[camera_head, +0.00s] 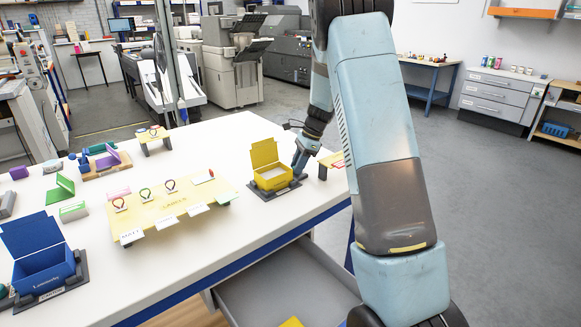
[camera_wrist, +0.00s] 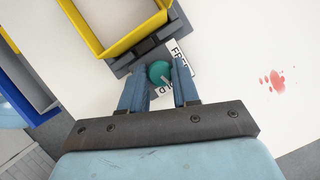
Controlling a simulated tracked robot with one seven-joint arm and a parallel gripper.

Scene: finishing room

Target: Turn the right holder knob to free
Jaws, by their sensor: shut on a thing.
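The right holder is a dark base (camera_wrist: 125,65) under an open yellow box (camera_head: 272,178), at the table's right side in the head view. The box's frame (camera_wrist: 92,38) also shows in the wrist view. My gripper (camera_wrist: 158,76) is shut on the round teal knob (camera_wrist: 157,69) at the holder's edge, a finger on each side. A white label (camera_wrist: 180,48) beside the knob reads partly "FRE"; another label by the fingers is mostly hidden. A pale pointer mark shows on the knob towards the lower label; its exact setting is unclear. In the head view my gripper hides the knob.
A blue box (camera_head: 45,268) stands in another dark holder at the front left. A yellow board (camera_head: 172,208) with small loops and cards lies between. A small yellow stand (camera_head: 331,165) is right of my gripper. A grey drawer (camera_head: 285,290) is open below the table. Red spots mark the tabletop (camera_wrist: 240,60).

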